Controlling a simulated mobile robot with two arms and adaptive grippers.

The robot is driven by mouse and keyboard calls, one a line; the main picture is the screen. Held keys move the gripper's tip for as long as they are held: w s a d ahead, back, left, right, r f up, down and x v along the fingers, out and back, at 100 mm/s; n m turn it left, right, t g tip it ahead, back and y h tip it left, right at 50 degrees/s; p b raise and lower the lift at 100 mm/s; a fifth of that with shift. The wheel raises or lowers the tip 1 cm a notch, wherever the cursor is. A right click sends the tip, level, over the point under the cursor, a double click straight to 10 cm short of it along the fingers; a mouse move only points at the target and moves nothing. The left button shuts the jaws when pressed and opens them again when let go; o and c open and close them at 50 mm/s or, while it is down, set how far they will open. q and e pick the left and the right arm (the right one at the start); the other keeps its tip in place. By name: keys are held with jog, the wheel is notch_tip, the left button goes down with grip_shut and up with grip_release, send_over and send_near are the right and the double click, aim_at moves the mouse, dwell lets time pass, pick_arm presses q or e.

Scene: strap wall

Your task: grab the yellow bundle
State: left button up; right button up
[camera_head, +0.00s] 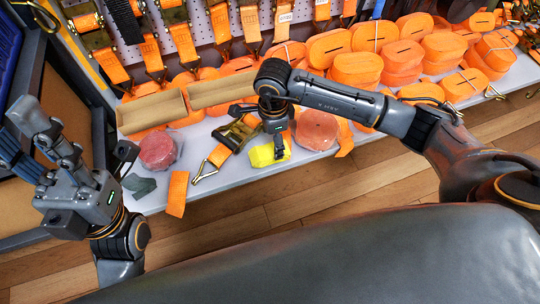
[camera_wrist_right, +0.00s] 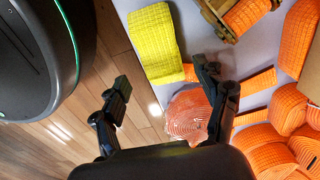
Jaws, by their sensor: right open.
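The yellow bundle (camera_head: 262,156) lies on the grey shelf near its front edge, partly covered by my right gripper in the head view. The right wrist view shows it as a folded, woven yellow strap (camera_wrist_right: 155,42). My right gripper (camera_head: 279,148) is over the bundle's right part. In the right wrist view my right gripper (camera_wrist_right: 165,82) is open, with nothing between its fingers; the bundle is beyond the fingertips, and contact cannot be told. My left gripper (camera_head: 28,142) is raised at the left, away from the bundle, its fingers apart and empty.
A wrapped pinkish-orange roll (camera_head: 316,130) lies right of the bundle. A ratchet buckle (camera_head: 236,134) and a red roll (camera_head: 159,151) lie to its left. Cardboard trays (camera_head: 152,112) and many orange strap bundles (camera_head: 357,68) stand behind. Wooden floor (camera_head: 300,192) lies in front.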

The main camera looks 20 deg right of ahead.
aim_at(272, 150)
jog(key=shift+a+f+b, duration=0.1)
jog(key=shift+f+b, duration=1.45)
jog(key=shift+f, duration=1.65)
jog(key=shift+r, duration=0.1)
jog(key=c, duration=1.3)
